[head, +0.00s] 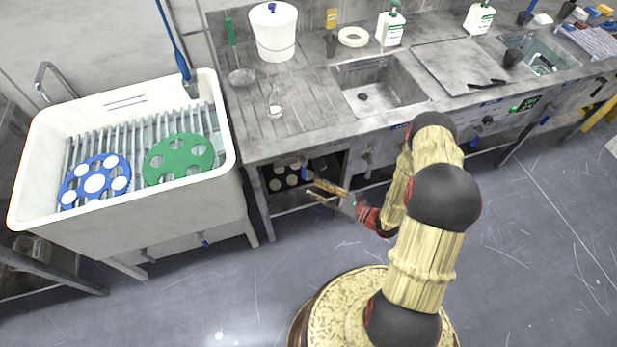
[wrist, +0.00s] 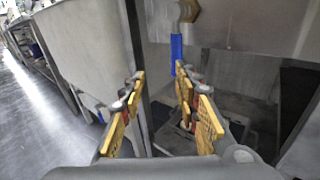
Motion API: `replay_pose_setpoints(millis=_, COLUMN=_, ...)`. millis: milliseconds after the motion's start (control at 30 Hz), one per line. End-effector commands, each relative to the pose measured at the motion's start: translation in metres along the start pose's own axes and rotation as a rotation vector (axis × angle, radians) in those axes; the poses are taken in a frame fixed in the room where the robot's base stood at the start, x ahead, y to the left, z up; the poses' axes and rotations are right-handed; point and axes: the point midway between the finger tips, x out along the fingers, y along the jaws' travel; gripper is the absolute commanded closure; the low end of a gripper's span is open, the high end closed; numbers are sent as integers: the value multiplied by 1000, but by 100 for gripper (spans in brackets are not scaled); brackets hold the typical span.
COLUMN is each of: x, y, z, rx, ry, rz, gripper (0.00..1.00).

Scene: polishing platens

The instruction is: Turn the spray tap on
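A tap with a blue lever (wrist: 176,46) hanging down from a brass fitting (wrist: 188,10) is in the upper middle of the wrist view. In the head view a small blue lever (head: 304,171) shows under the bench front, just beyond my gripper. No label shows whether it is the spray tap. My gripper (head: 312,191) is open and empty; in the wrist view its yellow-padded fingers (wrist: 160,80) are spread apart. The lever's lower end appears close to the right finger's tip; I cannot tell whether they touch.
A white sink (head: 228,130) with green and blue platens stands at the left, with another blue lever (head: 203,240) below. The steel bench (head: 300,125) overhangs a shelf with a dark holed item (head: 290,176). A bench leg (wrist: 138,90) stands close behind my left finger.

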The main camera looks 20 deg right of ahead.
Motion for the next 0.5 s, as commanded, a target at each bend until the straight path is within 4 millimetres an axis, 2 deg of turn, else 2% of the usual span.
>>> replay_pose_setpoints(millis=33, x=1, y=-12, z=4, rx=-13, ry=-16, rz=-35, gripper=68)
replay_pose_setpoints(millis=133, x=1, y=-23, z=12, rx=-27, ry=-44, rz=-79, gripper=68)
replay_pose_setpoints(millis=267, x=10, y=-23, z=15, rx=-37, ry=-53, rz=-75, gripper=68)
replay_pose_setpoints(millis=500, x=45, y=-24, z=16, rx=-38, ry=-52, rz=-71, gripper=68)
